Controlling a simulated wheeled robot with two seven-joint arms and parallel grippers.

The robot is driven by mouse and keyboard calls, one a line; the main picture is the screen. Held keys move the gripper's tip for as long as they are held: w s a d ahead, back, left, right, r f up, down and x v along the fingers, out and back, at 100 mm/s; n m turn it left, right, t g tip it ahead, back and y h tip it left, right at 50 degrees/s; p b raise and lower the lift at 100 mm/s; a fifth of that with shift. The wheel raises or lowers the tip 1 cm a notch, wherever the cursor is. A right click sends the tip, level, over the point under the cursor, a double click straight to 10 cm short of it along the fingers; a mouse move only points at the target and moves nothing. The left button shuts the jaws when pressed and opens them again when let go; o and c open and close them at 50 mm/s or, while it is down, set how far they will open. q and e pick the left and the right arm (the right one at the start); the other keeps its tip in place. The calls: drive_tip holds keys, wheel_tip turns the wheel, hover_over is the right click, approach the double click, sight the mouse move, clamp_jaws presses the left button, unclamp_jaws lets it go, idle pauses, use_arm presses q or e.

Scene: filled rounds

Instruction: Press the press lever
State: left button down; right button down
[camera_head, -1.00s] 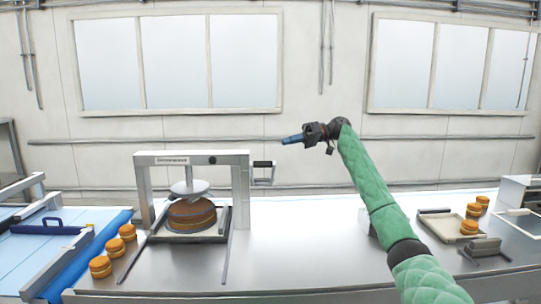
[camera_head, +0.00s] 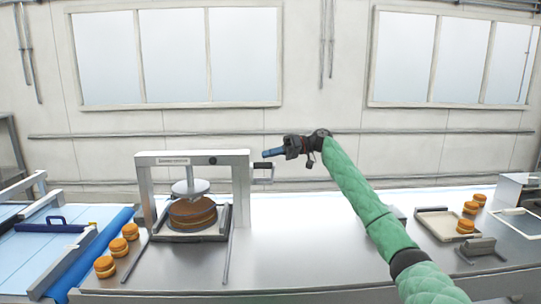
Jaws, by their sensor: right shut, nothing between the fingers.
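The press (camera_head: 172,160) is a pale metal frame on the left of the steel table, with a round plate (camera_head: 190,187) hanging under its top beam. A brown layered round (camera_head: 193,213) sits beneath that plate on a tray. The press lever (camera_head: 263,168), with a dark handle, sticks out from the frame's right side. My right gripper (camera_head: 270,153), on the green-sleeved arm, is shut and empty. Its blue fingertips point left and appear just above the lever handle; I cannot tell whether they touch. My left gripper is not in view.
Several small filled rounds (camera_head: 118,246) stand in a row left of the press. A blue-edged conveyor (camera_head: 95,250) lies at the far left. A tray (camera_head: 440,223) with rounds is at the right.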

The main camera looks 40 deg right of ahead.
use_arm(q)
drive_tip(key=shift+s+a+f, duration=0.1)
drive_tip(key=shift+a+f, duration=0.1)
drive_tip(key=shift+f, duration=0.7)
use_arm(e)
drive_tip(key=shift+s+a+f, duration=0.3)
drive_tip(key=shift+s+f, duration=0.1)
drive_tip(key=shift+f, duration=0.15)
drive_tip(key=shift+f, duration=0.1)
